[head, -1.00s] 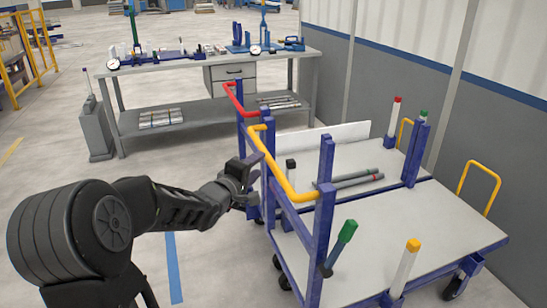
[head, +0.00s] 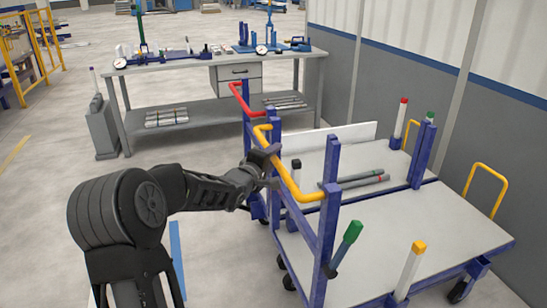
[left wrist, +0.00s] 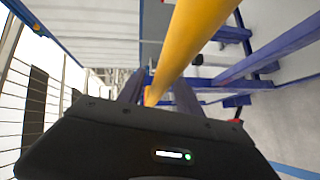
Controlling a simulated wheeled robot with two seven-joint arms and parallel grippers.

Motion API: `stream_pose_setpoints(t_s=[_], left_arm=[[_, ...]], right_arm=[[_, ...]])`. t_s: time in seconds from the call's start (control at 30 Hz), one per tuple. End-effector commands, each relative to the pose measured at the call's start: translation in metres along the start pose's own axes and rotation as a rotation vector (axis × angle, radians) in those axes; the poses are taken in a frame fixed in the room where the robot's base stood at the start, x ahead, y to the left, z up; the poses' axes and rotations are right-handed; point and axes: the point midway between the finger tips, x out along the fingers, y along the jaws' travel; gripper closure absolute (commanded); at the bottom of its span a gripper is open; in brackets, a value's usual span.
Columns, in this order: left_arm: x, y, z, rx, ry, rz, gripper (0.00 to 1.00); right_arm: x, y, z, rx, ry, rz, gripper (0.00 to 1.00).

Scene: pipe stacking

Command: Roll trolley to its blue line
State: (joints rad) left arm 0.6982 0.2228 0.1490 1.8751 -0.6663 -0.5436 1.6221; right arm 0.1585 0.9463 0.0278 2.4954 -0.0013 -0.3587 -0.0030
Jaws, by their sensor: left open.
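The near trolley (head: 440,232) has a grey deck, blue posts and a yellow handle bar (head: 292,186) on its left side. A blue line (head: 177,262) lies on the floor left of the trolley, partly hidden behind my left arm. My left gripper (head: 270,163) is open at the yellow handle bar, near its far end. In the left wrist view the yellow bar (left wrist: 190,45) runs close in front of the gripper, toward the fingers; whether they touch it I cannot tell. My right gripper is not in view.
A second trolley with a red handle (head: 241,100) stands just behind, carrying dark pipes (head: 360,181). Posts with green (head: 353,231) and yellow (head: 419,247) tops rise from the near deck. A workbench (head: 215,60) stands at the back.

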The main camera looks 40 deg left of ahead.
Motion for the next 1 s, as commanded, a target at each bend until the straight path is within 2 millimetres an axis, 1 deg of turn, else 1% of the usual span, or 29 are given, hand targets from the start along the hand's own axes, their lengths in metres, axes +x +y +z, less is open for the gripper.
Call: stream_pose_setpoints(t_s=[0.23,0.27,0.73,0.77,1.0], left_arm=[[0.0011,0.0003,0.0,0.0,0.0,0.0,0.59],[0.001,0.0003,0.0,0.0,0.0,0.0,0.6],[0.0007,0.0001,-0.0001,0.0,0.0,0.0,0.99],[0.0007,0.0001,-0.0001,0.0,0.0,0.0,1.0],[0.0007,-0.0001,-0.0001,0.0,0.0,0.0,1.0]], right_arm=[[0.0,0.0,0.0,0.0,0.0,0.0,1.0],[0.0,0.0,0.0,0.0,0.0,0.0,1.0],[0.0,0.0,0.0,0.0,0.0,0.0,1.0],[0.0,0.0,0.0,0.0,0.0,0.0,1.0],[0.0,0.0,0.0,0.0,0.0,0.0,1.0]])
